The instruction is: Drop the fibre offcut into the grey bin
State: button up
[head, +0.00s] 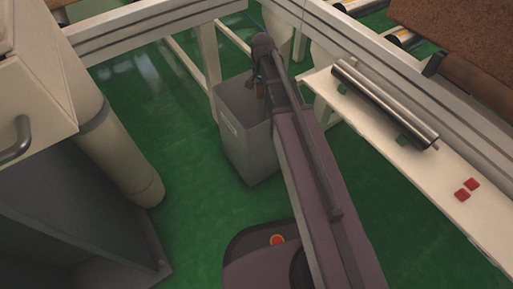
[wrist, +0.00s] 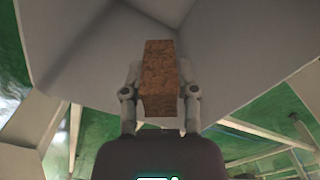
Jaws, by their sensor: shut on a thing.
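The fibre offcut (wrist: 160,80) is a brown, rough block. In the wrist view my gripper (wrist: 160,90) is shut on it, one finger on each side. The grey bin (head: 243,143) stands on the green floor in the head view, upright, with a small label on its side. In the head view my gripper (head: 262,88) is over the bin's top, mostly hidden by my arm. In the wrist view the bin's grey inner walls (wrist: 88,55) surround the far end of the offcut. How deep the offcut sits relative to the rim is hard to tell.
A white shelf (head: 465,215) at right holds a metal roller (head: 385,103) and two red blocks (head: 467,190). A conveyor frame (head: 150,27) runs behind the bin. A pale cabinet with a handle (head: 18,140) and a cylinder (head: 125,165) stand at left. Green floor (head: 180,150) is clear left of the bin.

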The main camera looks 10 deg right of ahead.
jog(key=shift+f, duration=0.3)
jog(key=o, duration=1)
jog(key=shift+r, duration=0.2)
notch_tip(320, 180, up, 6)
jog(key=p, duration=0.6)
jog(key=r+p, duration=0.8)
jog(key=s+r+p, duration=0.1)
jog(key=r+p, duration=0.7)
jog(key=s+r+p, duration=0.1)
jog(key=r+p, duration=0.7)
jog(key=shift+d+r+p, duration=0.25)
jog(key=shift+r+p, duration=0.05)
jog(key=shift+p, duration=0.05)
dwell(1.0)
